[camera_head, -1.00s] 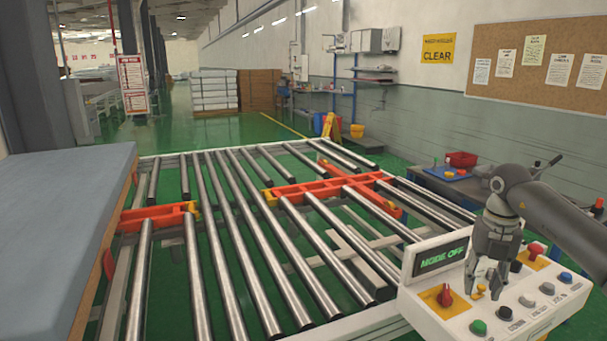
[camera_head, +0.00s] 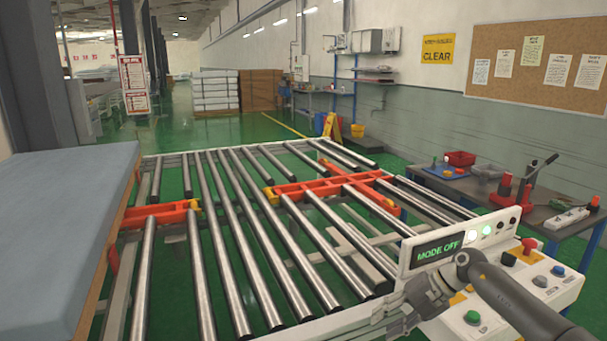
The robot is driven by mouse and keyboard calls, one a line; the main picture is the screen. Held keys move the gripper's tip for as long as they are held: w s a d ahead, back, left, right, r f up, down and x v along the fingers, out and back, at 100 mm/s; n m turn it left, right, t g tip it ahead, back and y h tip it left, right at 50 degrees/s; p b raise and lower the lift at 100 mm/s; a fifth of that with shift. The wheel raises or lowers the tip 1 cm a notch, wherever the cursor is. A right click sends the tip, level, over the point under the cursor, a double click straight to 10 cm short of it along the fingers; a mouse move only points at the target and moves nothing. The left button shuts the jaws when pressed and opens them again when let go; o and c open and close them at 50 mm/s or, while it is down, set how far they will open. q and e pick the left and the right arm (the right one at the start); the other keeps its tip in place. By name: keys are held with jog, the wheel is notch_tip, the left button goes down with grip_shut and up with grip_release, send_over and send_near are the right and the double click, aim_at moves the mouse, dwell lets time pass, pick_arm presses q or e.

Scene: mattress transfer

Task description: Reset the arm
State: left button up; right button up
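My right arm comes in from the lower right, and its gripper (camera_head: 388,316) is low beside the left end of the control panel (camera_head: 405,262), over the front right corner of the roller conveyor. Its fingers point left and hold nothing that I can see. They are small and blurred against the frame, so their opening is unclear. The arm covers part of the panel, including most of the yellow plate. The panel display (camera_head: 440,250) reads "MODE OFF". My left gripper is out of view.
The roller conveyor (camera_head: 225,245) with orange parts (camera_head: 325,187) fills the middle. A grey-blue mattress (camera_head: 65,225) lies at the left. A dark workbench (camera_head: 485,193) with tools and a red bin (camera_head: 460,158) stands at the right.

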jog(key=a+f+m+t+y, duration=0.25)
jog(key=f+m+t, duration=0.2)
jog(key=f, duration=0.25)
jog(key=a+f+m+t+y, duration=0.25)
jog(key=a+f+m, duration=0.2)
jog(key=f, duration=0.25)
jog(key=s+d+f+m+t+h, duration=0.1)
jog(key=s+d+f+m+h, duration=0.2)
jog(key=f, duration=0.4)
jog(key=s+d+f+m+t+h, duration=0.1)
jog(key=s+d+f+m+h, duration=0.1)
jog(key=s+f+m, duration=0.3)
jog(key=s+d+f+m+t+h, duration=0.1)
jog(key=s+d+f+m+h, duration=0.15)
jog(key=f, duration=0.55)
jog(key=s+d+f+m+g+h, duration=0.1)
jog(key=s+f+m+g+h, duration=0.15)
jog(key=s+f, duration=0.6)
jog(key=s+d+f+m+g+h, duration=0.1)
jog(key=s+d+f+m+g, duration=0.2)
jog(key=s, duration=1)
jog(key=s+f+m+g+h, duration=0.1)
jog(key=s+f+m+h, duration=0.15)
jog(key=s+f, duration=0.6)
jog(key=s+m+g, duration=0.2)
jog(key=s+g, duration=0.1)
jog(key=s, duration=1.2)
jog(key=shift+a+f, duration=0.25)
jog(key=shift+f, duration=0.05)
jog(key=shift+g, duration=0.25)
